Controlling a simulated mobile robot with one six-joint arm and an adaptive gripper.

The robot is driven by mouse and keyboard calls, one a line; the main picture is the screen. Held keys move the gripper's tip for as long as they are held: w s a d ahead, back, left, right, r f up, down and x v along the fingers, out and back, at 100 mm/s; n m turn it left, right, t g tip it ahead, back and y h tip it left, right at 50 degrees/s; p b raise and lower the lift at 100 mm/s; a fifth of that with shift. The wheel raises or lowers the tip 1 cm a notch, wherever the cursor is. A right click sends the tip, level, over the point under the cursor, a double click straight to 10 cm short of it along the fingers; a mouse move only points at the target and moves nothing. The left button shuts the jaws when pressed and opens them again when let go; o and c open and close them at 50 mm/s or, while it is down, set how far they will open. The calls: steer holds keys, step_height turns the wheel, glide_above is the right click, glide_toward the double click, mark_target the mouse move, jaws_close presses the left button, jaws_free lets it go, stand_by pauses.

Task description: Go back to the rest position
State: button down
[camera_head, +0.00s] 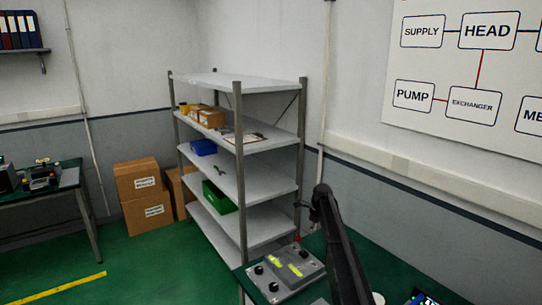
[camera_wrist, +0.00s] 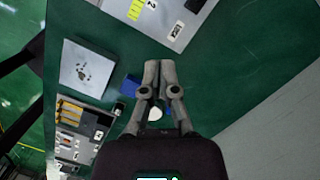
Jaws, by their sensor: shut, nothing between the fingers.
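My gripper (camera_wrist: 159,74) shows in the wrist view. Its two fingers are close together with nothing held between them. It is above a green bench top (camera_wrist: 225,75). My dark arm rises at the lower right of the head view, and the gripper cannot be made out clearly there.
A grey control panel (camera_head: 285,270) with black knobs and yellow labels lies on the bench. A metal shelf unit (camera_head: 240,87) stands behind it, holding a blue bin (camera_head: 203,147) and a green bin (camera_head: 219,198). Cardboard boxes (camera_head: 147,211) stand on the floor. Open floor lies to the left.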

steer(key=s+f+n+b, duration=0.2)
steer(key=s+n, duration=0.5)
steer(key=s, duration=0.8)
steer(key=s+f+n+h+b, duration=0.1)
steer(key=s+f+n+b, duration=0.2)
steer(key=s+n, duration=0.5)
steer(key=s+f+n+h+b, duration=0.1)
steer(key=s+f+n+b, duration=0.2)
steer(key=s, duration=1.9)
steer(key=a+f+n, duration=0.1)
steer(key=n, duration=0.3)
steer(key=shift+n+g, duration=0.3)
